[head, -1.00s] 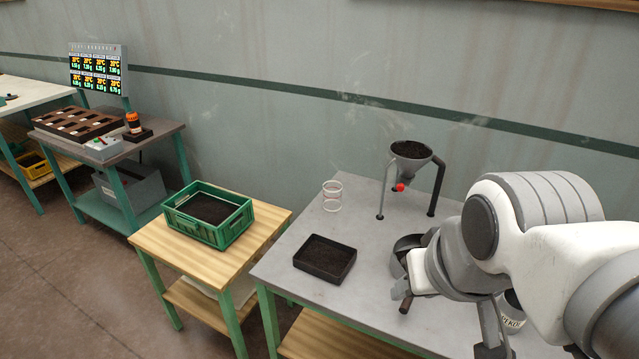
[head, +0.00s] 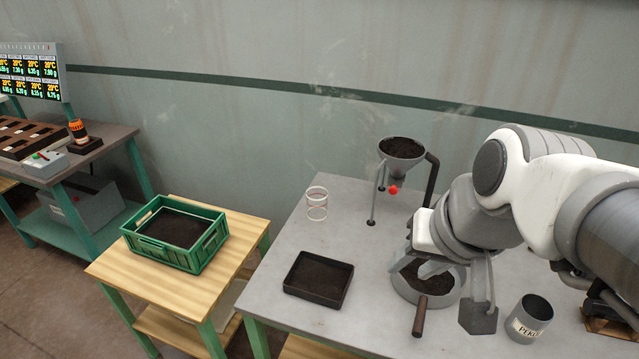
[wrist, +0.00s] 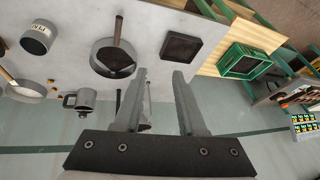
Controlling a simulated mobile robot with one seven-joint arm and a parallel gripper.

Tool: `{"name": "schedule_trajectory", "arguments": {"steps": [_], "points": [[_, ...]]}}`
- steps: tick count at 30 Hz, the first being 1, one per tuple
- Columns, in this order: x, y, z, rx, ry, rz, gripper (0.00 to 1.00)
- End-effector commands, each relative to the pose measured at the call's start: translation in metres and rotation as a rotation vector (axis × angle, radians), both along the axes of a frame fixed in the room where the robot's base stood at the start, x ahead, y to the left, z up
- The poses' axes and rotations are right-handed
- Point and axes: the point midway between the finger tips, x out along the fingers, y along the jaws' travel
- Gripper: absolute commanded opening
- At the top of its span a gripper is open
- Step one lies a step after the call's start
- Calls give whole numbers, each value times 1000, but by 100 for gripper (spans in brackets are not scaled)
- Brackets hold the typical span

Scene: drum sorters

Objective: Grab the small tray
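The small tray (head: 313,299) is a shallow black rectangular tray filled with dark soil. It lies flat on the grey table, left of the pan, and also shows in the wrist view (wrist: 179,61). My gripper (head: 432,266) is above the pan, to the right of the tray and apart from it. In the wrist view my gripper (wrist: 160,73) has its two fingers spread with nothing between them. The arm hides part of the pan in the head view.
A grey pan (head: 440,297) with soil and a brown handle stands right of the tray. A funnel stand (head: 402,167), a clear ringed cylinder (head: 317,204) and a labelled cup (head: 530,318) are also on the table. A green crate (head: 188,262) of soil is on the wooden table.

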Motion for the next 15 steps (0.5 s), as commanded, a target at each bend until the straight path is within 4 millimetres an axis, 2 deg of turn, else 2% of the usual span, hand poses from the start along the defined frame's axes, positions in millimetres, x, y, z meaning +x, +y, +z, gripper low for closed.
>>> {"name": "schedule_trajectory", "arguments": {"steps": [1, 7, 15], "points": [[10, 3, -12, 56, 29, -45, 40], [52, 16, -43, 319, 151, -264, 40], [79, 20, -126, 678, 488, -665, 40]]}}
